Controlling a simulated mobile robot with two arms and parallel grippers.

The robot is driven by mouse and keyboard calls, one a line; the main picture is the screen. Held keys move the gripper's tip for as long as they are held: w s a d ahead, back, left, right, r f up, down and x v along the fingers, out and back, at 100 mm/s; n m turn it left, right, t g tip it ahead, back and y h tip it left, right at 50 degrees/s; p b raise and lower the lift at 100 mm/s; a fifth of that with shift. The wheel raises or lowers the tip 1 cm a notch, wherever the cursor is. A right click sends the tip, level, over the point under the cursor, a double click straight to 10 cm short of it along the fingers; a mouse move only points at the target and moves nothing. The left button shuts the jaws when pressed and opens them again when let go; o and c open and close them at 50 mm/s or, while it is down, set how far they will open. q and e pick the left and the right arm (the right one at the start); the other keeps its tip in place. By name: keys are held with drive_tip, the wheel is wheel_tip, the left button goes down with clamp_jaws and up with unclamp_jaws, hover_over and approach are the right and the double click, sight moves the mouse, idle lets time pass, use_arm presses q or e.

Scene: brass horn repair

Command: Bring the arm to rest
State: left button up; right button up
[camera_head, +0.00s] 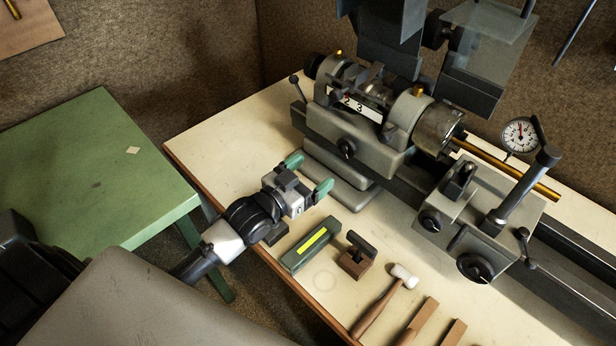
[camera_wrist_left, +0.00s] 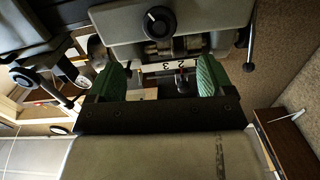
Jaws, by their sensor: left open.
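My left gripper (camera_head: 308,175) is open and empty, with green pads on its two fingers. It is over the left front part of the cream workbench (camera_head: 222,140), in front of the grey lathe (camera_head: 350,135). In the left wrist view, the two green fingertips (camera_wrist_left: 162,82) are wide apart with nothing between them. The lathe's front with its black knob shows beyond them, and a white plate marked with digits is seen between them. My right gripper is not in view.
A green and yellow level (camera_head: 312,245), a small brown block with a dark top (camera_head: 357,256), a mallet (camera_head: 385,300) and wooden-handled tools (camera_head: 418,322) lie along the bench front. A dial gauge (camera_head: 520,136) stands at the right. A green table (camera_head: 90,175) at left has clear room.

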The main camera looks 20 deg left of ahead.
use_arm(q)
drive_tip(key=shift+s+a, duration=0.1)
drive_tip(key=shift+s, duration=0.2)
